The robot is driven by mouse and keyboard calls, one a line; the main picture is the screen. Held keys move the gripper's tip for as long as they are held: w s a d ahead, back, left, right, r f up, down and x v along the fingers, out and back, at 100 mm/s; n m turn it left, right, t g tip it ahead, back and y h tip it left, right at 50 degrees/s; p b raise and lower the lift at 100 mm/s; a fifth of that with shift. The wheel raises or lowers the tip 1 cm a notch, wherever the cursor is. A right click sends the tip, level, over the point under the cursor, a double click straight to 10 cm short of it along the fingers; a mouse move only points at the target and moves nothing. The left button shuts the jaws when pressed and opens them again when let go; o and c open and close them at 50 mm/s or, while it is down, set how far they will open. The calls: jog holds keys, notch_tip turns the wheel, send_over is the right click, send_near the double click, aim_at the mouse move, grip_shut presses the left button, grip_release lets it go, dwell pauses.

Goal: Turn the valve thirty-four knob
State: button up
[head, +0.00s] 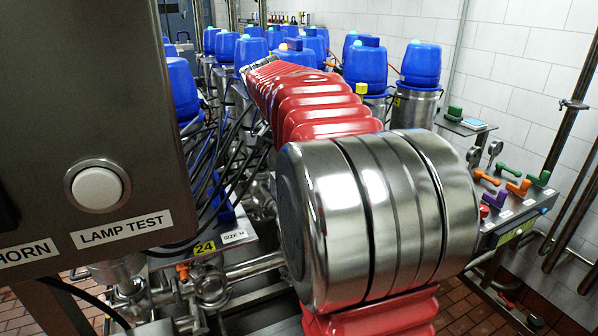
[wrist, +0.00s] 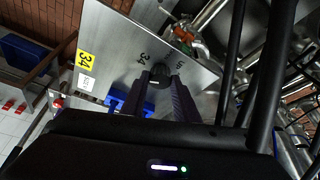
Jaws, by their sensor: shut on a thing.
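The valve thirty-four knob (wrist: 158,76) is small and dark and sits on a grey metal plate (wrist: 122,52) in the wrist view. In the head view my arm hides the gripper and the knob.
In the head view, a control box with a LAMP TEST button (head: 97,188) stands close at the left. Several blue-capped valves (head: 365,66) fill the back. A panel with coloured handles (head: 517,188) is at the right. Dark cables (head: 215,160) and steel pipes crowd the middle.

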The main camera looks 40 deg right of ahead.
dwell(0.3)
jog(key=o, duration=1.1)
jog(key=shift+c, duration=0.2)
jog(key=w+v, duration=0.1)
jog(key=v, duration=1.2)
jog(key=shift+s+r, duration=0.3)
jog(key=shift+r, duration=0.05)
